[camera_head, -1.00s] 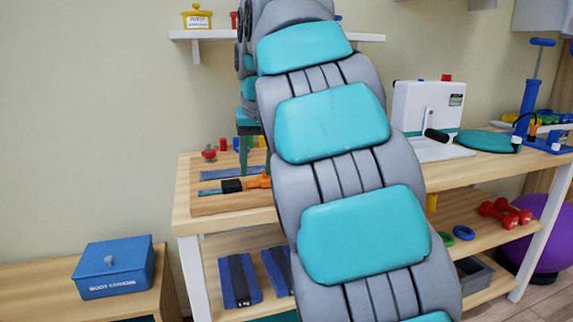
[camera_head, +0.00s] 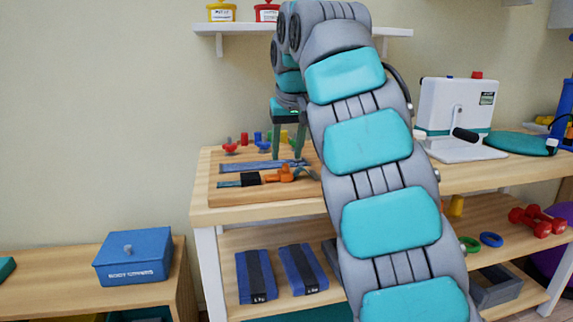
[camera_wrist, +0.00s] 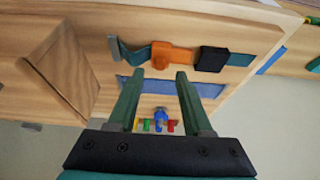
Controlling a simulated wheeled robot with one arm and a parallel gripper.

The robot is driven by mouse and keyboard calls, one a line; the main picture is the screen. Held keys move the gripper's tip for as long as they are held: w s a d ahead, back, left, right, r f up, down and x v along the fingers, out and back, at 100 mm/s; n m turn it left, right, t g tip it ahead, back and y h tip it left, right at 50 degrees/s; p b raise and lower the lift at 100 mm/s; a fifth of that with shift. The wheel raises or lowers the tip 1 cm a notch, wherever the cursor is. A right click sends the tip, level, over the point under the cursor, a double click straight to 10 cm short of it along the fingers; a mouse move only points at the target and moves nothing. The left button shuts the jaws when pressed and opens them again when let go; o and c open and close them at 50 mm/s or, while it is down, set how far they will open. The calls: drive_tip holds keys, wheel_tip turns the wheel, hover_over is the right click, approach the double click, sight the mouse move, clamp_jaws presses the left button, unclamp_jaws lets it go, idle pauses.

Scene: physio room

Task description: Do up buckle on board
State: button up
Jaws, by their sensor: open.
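A wooden board (camera_head: 221,196) lies on the left end of the workbench. On it is a strap buckle with an orange part (camera_head: 286,174) and a black part (camera_head: 250,179), each on a short teal strap. They also show in the wrist view, orange (camera_wrist: 174,58) left of black (camera_wrist: 212,60). In the wrist view the fingertips (camera_wrist: 160,74) are beside the orange part, with no clear contact.
A blue strip (camera_wrist: 205,89) and several coloured pegs (camera_head: 257,138) lie behind the buckle on the board. A white device (camera_head: 455,115) stands on the bench to the right. A blue box (camera_head: 133,257) sits on the low cabinet at left.

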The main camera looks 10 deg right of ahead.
sight(285, 164)
drive_tip(key=shift+x, duration=1.6)
clamp_jaws()
